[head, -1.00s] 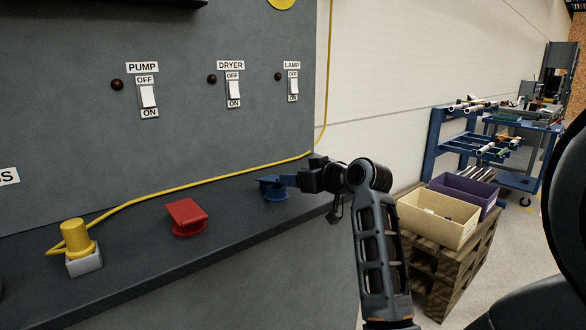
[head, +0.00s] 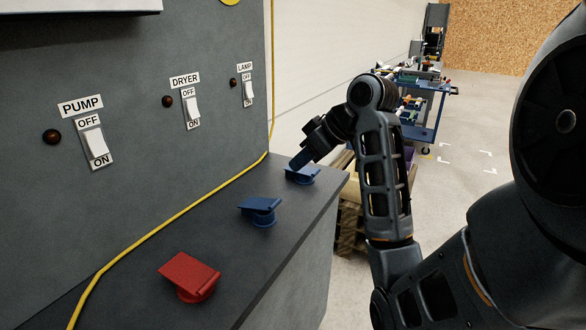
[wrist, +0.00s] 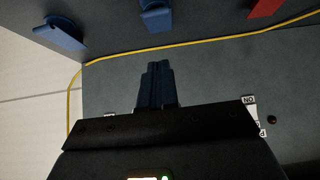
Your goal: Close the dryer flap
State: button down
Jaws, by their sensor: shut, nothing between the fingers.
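Two blue flap covers sit on the dark ledge, a middle one (head: 260,208) and a far one (head: 302,174). No label shows on either, so I cannot tell which is the dryer flap. Both lids look slightly tilted over their round bases. In the wrist view the far blue one (wrist: 65,36) is at upper left and the middle blue one (wrist: 156,16) at top centre. My gripper (head: 300,160) is shut and empty. Its fingertips overlap the far cover in the head view; in the wrist view the fingers (wrist: 157,68) appear apart from both covers.
A red flap cover (head: 190,276) sits nearest on the ledge (head: 240,255). A yellow cable (head: 165,222) runs along the panel's foot. The grey panel carries PUMP, DRYER (head: 191,108) and LAMP switches. A pallet (head: 350,225) and a blue trolley (head: 425,120) stand beyond the ledge.

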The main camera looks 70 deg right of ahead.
jog(key=b, duration=0.2)
send_near(268, 203)
jog(key=w, duration=0.3)
jog(key=f, duration=0.3)
jog(key=shift+s+d+f+p, duration=0.1)
jog(key=shift+s+d+p, duration=0.05)
jog(key=shift+d+p, duration=0.15)
